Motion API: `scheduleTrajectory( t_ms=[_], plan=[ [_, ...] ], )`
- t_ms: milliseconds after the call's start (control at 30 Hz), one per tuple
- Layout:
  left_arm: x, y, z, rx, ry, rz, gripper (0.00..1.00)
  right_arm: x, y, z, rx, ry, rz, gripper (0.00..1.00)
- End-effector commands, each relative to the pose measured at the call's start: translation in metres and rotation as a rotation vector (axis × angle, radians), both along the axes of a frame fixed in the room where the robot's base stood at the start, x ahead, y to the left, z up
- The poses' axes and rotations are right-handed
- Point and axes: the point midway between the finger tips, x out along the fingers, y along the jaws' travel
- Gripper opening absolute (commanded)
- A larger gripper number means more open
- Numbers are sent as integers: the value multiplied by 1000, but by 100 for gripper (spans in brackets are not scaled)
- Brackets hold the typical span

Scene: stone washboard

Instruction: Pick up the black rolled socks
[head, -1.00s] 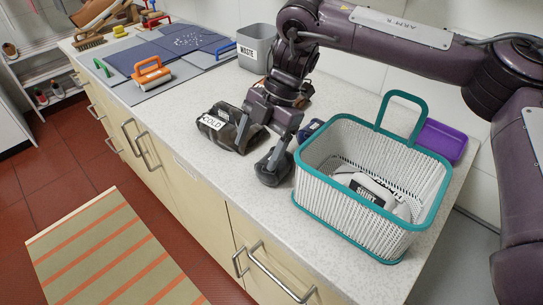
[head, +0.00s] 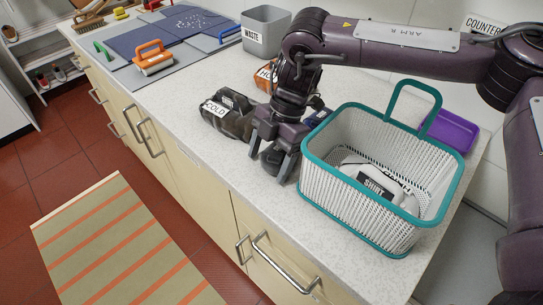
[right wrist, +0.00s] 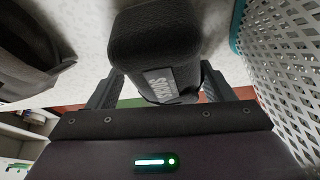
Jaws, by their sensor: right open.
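The black rolled socks (right wrist: 155,35), with a grey label reading SOCKS, sit on the counter (head: 215,160). In the right wrist view they fill the space between the two fingers of my right gripper (right wrist: 160,88). The fingers are apart, one on each side of the socks; I cannot tell whether they touch. My left gripper is not in view.
A teal-rimmed white basket (head: 315,185) holding a SHIRT-labelled bundle (head: 375,188) stands close right of the gripper. A dark bag labelled COLD (head: 228,112) lies close left. Behind are an orange item (head: 265,78), a WASTE bin (head: 268,35) and a purple tray (head: 455,132).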

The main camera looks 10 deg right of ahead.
Motion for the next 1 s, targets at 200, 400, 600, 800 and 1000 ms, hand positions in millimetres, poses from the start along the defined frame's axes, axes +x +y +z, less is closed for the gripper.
scheduleTrajectory(
  t_ms=[200, 400, 600, 800, 1000],
  plan=[
    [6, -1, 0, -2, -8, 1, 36, 0, 0, 0, 0, 0, 0, 68],
    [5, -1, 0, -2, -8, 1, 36, 0, 0, 0, 0, 0, 0, 42],
    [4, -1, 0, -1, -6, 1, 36, 0, 0, 0, 0, -1, 0, 28],
    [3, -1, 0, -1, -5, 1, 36, 0, 0, 2, 1, -1, 1, 28],
    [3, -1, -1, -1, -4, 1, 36, 1, 0, 19, 3, -3, 1, 28]
  ],
)
